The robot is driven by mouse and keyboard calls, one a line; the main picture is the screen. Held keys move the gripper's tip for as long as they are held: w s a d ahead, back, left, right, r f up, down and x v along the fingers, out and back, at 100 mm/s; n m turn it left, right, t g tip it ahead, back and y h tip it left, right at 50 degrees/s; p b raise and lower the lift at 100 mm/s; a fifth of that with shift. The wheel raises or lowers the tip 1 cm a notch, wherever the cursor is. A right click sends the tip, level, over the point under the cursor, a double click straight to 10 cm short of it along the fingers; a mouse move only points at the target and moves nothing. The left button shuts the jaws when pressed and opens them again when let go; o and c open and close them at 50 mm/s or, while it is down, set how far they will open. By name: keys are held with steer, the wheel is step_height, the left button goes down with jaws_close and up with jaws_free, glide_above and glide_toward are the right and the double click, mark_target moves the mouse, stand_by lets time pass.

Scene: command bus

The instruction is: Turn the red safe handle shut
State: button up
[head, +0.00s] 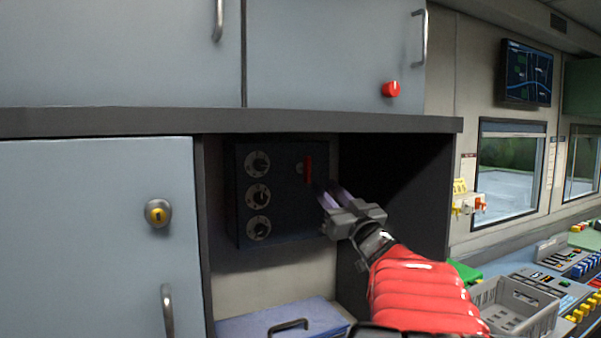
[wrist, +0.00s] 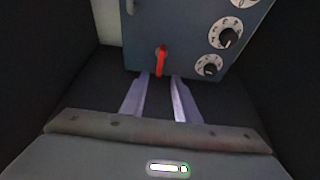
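The red safe handle (head: 308,168) sits upright on the right part of the dark blue safe's front (head: 285,220). In the wrist view the handle (wrist: 161,62) is straight ahead, and its near end lies between the fingertips in the picture. My gripper (head: 328,194) is in front of the safe, just right of and below the handle. Its two pale fingers stand apart with nothing held, as the wrist view of my gripper (wrist: 161,78) also shows. I cannot tell whether a finger touches the handle.
The safe has three dials (head: 258,195) left of the handle. It stands in a cupboard recess with a shelf edge (head: 300,121) above and a dark side wall (head: 415,190) to the right. A blue box (head: 250,325) with a handle lies below. A grey crate (head: 515,305) stands right.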

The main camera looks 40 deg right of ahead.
mark_target(309, 170)
steer(key=x, duration=0.9)
steer(key=shift+w+d, duration=0.1)
steer(key=shift+w, duration=0.05)
steer(key=shift+c, duration=0.3)
jaws_close()
steer(key=shift+d, duration=0.1)
